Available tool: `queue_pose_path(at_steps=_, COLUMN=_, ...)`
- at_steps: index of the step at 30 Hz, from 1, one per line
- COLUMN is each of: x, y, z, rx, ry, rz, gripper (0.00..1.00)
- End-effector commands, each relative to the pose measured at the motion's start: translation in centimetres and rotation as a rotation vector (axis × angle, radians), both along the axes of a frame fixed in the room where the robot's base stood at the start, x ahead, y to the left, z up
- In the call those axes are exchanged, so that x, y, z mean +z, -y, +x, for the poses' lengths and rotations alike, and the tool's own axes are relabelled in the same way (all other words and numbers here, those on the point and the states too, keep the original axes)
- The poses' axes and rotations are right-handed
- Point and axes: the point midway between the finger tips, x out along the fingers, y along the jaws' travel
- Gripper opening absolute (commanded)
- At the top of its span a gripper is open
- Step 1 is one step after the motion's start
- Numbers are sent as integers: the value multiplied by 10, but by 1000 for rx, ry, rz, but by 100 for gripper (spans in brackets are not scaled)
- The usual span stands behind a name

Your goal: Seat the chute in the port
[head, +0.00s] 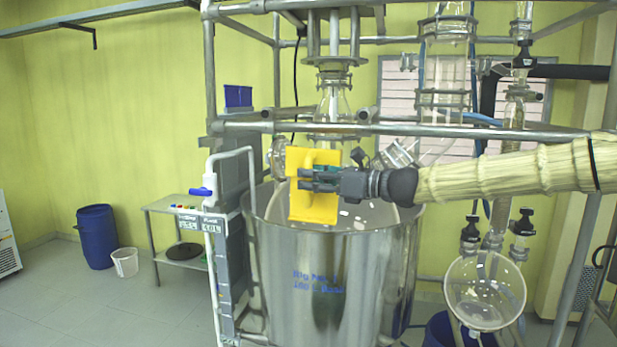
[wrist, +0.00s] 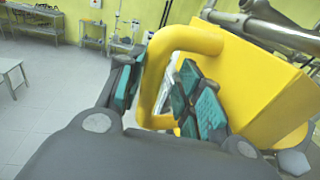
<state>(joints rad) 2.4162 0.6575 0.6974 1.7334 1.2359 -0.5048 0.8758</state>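A yellow chute (head: 314,206) with a loop handle hangs in front of the glass reactor neck, above the big steel vessel. My gripper (head: 318,180) reaches in from the right and is shut on its handle. In the wrist view the handle (wrist: 154,75) runs between the teal finger pads of my gripper (wrist: 160,100), and the chute's boxy yellow body (wrist: 255,75) lies to the right. A slanted glass neck (head: 398,154) shows to the right of the chute, and a round glass flange (head: 278,158) to its left. I cannot tell which is the port. The chute's far side is hidden.
The steel vessel (head: 325,275) stands below, inside a metal pipe frame (head: 400,128). A round glass flask (head: 484,290) hangs at the right. A side table (head: 160,205), blue drum (head: 97,236) and white bucket (head: 125,262) stand left. The floor at left front is clear.

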Motion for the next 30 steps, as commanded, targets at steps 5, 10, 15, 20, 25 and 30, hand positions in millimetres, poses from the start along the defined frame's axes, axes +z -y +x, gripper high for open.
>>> queue_pose_path(at_steps=5, x=1, y=7, z=-4, rx=0, ry=0, rz=0, gripper=34)
queue_pose_path(at_steps=10, x=1, y=14, z=-8, rx=0, ry=0, rz=1, gripper=34)
queue_pose_path(at_steps=15, x=1, y=21, z=-11, rx=0, ry=0, rz=1, gripper=34)
queue_pose_path(at_steps=20, x=1, y=27, z=-14, rx=0, ry=0, rz=0, gripper=34)
queue_pose_path(at_steps=25, x=1, y=34, z=-18, rx=0, ry=-1, rz=0, gripper=34)
queue_pose_path(at_steps=30, x=1, y=40, z=-21, rx=0, ry=1, rz=0, gripper=34)
